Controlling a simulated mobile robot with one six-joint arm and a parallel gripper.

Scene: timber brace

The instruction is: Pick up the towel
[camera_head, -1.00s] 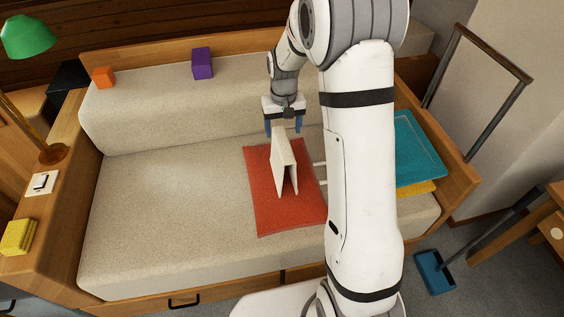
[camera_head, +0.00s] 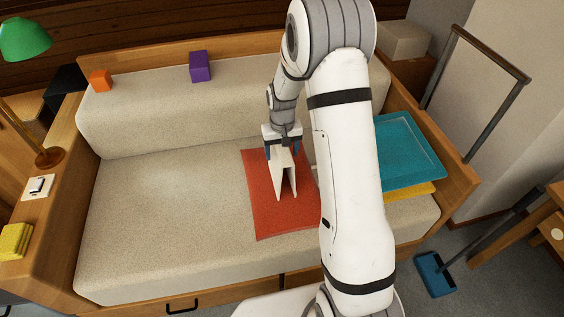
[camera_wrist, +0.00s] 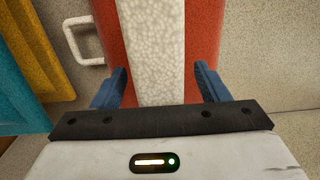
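The towel (camera_head: 282,178) is a pale, folded piece standing like a narrow tent on a red mat or cushion (camera_head: 262,215) on the sofa seat. My gripper (camera_head: 283,152) is at the towel's upper edge in the head view, pointing down. In the wrist view, the towel (camera_wrist: 152,45) runs up the middle between the two blue fingers of my gripper (camera_wrist: 160,85). The fingers are apart, one on each side, with a visible gap on the right and a smaller one on the left.
Teal (camera_head: 408,150) and yellow (camera_head: 415,190) flat pieces lie to the right, partly behind my arm. A white loop (camera_wrist: 80,42) is beside the red piece. Purple (camera_head: 201,66) and orange (camera_head: 100,80) blocks sit on the backrest. The left seat is clear.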

